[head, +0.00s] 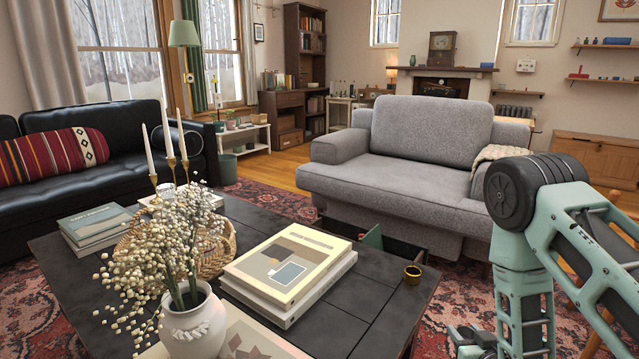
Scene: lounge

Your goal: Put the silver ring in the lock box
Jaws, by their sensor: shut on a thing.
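A small gold-coloured ring or cup-like thing (412,274) stands on the right edge of the dark coffee table; I see no silver ring. A dark green box with a raised panel (374,238) shows past the table's far edge; I cannot tell if it is the lock box, and its inside is mostly hidden. My arm comes down at the right of the head view, and its wrist parts reach the bottom edge right of the table. My gripper's fingers are cut off below the frame, so anything in them is hidden.
The coffee table (368,325) carries a white flower vase (192,326), a stack of books (290,262), a woven basket and candlesticks. A grey armchair (410,165) stands behind it and a black sofa (95,125) at the left. Some rug shows right of the table.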

